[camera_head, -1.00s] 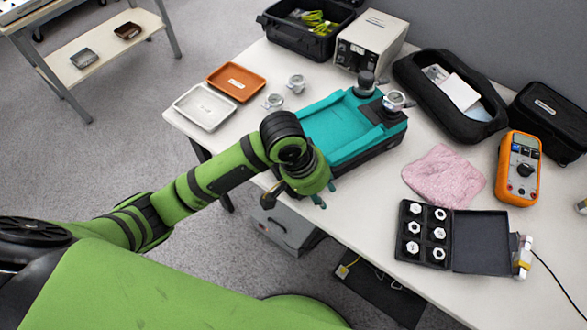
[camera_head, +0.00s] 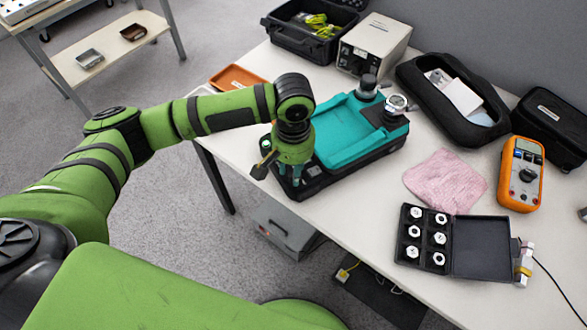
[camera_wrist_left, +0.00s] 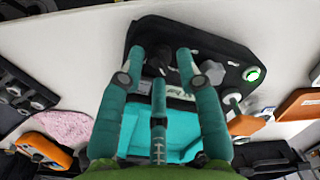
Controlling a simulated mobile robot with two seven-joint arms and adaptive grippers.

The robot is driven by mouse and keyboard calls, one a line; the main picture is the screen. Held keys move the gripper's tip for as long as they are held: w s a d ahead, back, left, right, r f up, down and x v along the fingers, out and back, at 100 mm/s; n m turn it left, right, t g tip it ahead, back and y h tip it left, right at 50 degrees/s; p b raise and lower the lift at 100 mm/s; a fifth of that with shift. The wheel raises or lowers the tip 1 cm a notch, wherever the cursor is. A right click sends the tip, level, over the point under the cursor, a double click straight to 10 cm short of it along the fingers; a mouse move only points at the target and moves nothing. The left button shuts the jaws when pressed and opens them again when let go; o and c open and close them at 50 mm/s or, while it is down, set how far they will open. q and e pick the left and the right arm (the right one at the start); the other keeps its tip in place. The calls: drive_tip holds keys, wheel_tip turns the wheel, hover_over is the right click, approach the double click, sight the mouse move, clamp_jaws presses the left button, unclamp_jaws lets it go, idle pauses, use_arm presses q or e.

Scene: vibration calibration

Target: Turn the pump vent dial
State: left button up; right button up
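The teal pump unit (camera_head: 345,135) with a black base sits on the table, with a dark knob (camera_head: 367,84) and a round gauge (camera_head: 396,102) at its far end. My left gripper (camera_head: 288,180) is over the near left end of the unit and points down, hiding much of that end. In the left wrist view its teal fingers (camera_wrist_left: 158,68) are spread apart over the black end panel, around or above a dark dial-like part (camera_wrist_left: 160,56). I cannot tell whether they touch it. A grey knob (camera_wrist_left: 226,70) and a green-ringed button (camera_wrist_left: 252,74) are also on that panel. My right gripper is out of view.
An orange tray (camera_head: 235,74) is left of the unit, partly behind my arm. A pink cloth (camera_head: 446,180), an orange meter (camera_head: 521,172) and an open black case (camera_head: 482,245) lie to the right. A grey box (camera_head: 376,42) stands behind.

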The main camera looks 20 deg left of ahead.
use_arm(q)
drive_tip(key=shift+f, duration=0.6)
drive_tip(key=shift+c, duration=0.4)
clamp_jaws()
